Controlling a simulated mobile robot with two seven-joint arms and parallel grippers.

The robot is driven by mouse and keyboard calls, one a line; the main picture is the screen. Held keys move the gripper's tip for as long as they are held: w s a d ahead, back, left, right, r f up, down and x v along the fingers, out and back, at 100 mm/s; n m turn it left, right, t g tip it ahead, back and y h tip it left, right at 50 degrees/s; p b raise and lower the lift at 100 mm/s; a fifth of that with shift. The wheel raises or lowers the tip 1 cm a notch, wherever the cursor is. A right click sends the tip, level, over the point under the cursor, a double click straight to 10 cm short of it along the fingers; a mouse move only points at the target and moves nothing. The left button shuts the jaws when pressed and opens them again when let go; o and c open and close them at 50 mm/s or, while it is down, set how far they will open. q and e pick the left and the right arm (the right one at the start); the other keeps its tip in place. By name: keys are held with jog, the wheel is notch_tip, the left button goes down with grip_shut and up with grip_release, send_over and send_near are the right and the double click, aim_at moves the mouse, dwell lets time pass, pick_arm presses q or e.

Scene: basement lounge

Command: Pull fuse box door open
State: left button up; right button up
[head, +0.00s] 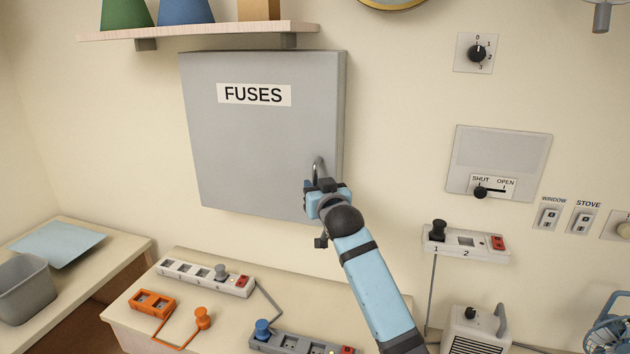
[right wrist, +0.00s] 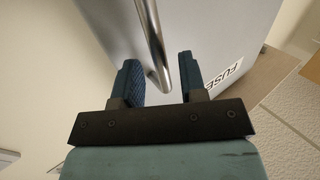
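The grey fuse box (head: 255,135), labelled FUSES, hangs on the wall below a shelf. Its door looks shut, with no gap visible. A metal bar handle (head: 318,166) sits near the door's lower right edge. My right gripper (head: 322,190) is at the handle. In the right wrist view, the handle (right wrist: 152,45) passes between the two blue fingers of the right gripper (right wrist: 160,78), with space showing on both sides, so the gripper is open around it. The fuse box door (right wrist: 205,35) fills the background there. My left gripper is not in view.
Above the box is a wooden shelf (head: 200,32) with coloured objects. Below is a table (head: 215,318) with a white power strip (head: 205,277), an orange one (head: 152,303) and plugs. A shut/open slider panel (head: 500,150) is on the wall at right. Wall between box and panel is clear.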

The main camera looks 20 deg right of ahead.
jog(key=shift+w, duration=1.15)
grip_shut()
